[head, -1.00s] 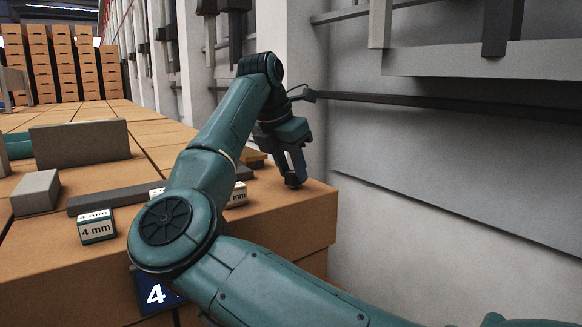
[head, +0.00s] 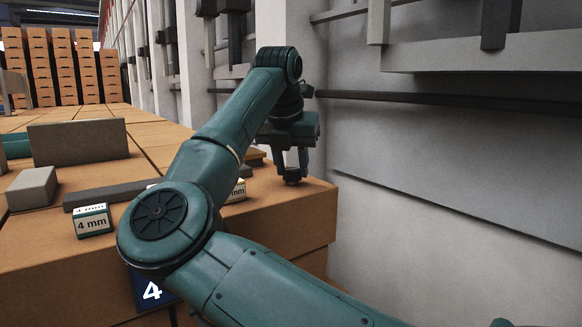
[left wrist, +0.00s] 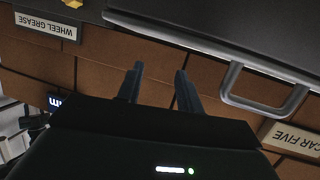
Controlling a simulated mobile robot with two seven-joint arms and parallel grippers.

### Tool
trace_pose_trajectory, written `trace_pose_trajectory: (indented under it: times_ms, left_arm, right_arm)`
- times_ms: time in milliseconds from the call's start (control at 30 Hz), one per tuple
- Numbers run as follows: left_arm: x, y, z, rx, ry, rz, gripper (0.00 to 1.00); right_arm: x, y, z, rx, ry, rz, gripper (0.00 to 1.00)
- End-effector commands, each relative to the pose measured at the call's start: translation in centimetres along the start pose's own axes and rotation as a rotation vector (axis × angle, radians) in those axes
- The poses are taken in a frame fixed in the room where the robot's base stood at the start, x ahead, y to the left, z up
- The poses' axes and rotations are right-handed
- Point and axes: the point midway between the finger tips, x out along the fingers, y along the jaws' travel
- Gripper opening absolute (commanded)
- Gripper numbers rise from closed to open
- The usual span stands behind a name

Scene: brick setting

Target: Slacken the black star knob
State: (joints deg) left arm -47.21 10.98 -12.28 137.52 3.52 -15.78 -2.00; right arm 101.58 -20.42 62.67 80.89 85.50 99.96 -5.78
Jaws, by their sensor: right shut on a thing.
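The black star knob (head: 292,180) is small and dark, low on the brick stack's top near its right end. My right gripper (head: 291,172) points down over it, with its fingers on either side, and is shut on it. The fingers hide part of the knob. My left gripper (left wrist: 158,75) shows only in the left wrist view. Its two dark fingers stand apart with nothing between them.
A grey wall stands close at right. The left wrist view shows a grey handle (left wrist: 268,103) and a "CAR FIVE" label (left wrist: 291,138).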

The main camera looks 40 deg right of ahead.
Motion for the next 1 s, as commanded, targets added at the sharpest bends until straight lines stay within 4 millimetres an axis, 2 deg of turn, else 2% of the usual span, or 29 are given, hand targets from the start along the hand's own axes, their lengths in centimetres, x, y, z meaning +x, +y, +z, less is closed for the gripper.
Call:
trace_pose_trajectory:
  times_ms: [200, 667, 700, 933, 1000]
  left_arm:
    - [0.16, 0.08, 0.73, 0.005, -0.016, 0.003, 0.36]
    - [0.25, 0.11, 0.28, 0.006, -0.004, 0.003, 0.36]
    - [0.24, 0.11, 0.24, 0.006, -0.003, 0.003, 0.36]
    - [0.24, 0.12, 0.14, 0.003, 0.000, 0.002, 0.36]
    - [0.25, 0.12, 0.13, 0.003, 0.000, 0.002, 0.36]
  right_arm:
    - [0.05, -0.05, -0.01, -0.055, 0.001, 0.023, 0.11]
    - [0.02, -0.06, 0.00, -0.067, 0.001, 0.028, 0.11]
    - [0.02, -0.06, 0.00, -0.067, 0.001, 0.028, 0.37]
    - [0.02, -0.06, 0.01, -0.066, 0.001, 0.027, 0.55]
    - [0.02, -0.05, 0.01, -0.066, 0.001, 0.027, 0.55]
